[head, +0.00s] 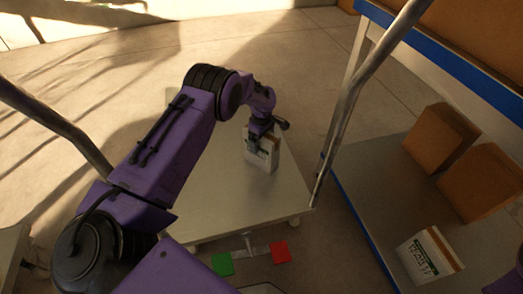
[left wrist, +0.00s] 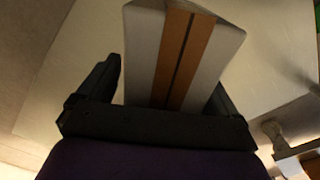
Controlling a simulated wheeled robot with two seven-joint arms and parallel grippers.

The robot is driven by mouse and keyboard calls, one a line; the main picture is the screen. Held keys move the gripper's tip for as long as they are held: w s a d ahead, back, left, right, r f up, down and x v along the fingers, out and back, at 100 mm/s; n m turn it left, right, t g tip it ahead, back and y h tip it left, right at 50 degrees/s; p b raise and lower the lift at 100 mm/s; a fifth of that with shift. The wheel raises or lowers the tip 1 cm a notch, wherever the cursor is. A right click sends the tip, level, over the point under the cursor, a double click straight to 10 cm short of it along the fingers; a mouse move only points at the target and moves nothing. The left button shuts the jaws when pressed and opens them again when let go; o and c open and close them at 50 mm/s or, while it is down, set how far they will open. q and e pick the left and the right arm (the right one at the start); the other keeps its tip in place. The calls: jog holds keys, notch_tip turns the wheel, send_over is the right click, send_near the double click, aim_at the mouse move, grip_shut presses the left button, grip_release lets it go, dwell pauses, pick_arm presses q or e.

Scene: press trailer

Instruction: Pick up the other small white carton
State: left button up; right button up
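One small white carton (head: 262,157) with dark print stands on the pale trailer deck (head: 215,203) in the head view. My left gripper (head: 263,136) is over its top. In the left wrist view the carton (left wrist: 145,50), with a brown stripe, lies between the two fingers of my left gripper (left wrist: 165,95). A narrow gap shows beside the left finger, so the gripper looks open around it. Another small white carton (head: 428,258) with green and dark print is on the grey surface at the right. My right gripper is not in view.
Two brown boxes (head: 440,137) (head: 482,182) stand on the blue-edged grey surface (head: 375,172) behind the right carton. A metal post (head: 352,95) rises between deck and surface. Green (head: 222,264) and red (head: 280,253) pads sit at the deck's near side. Most of the deck is clear.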

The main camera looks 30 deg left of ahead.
pick_arm(q)
jog(key=c, duration=1.5)
jog(key=shift+w, duration=0.1)
grip_shut()
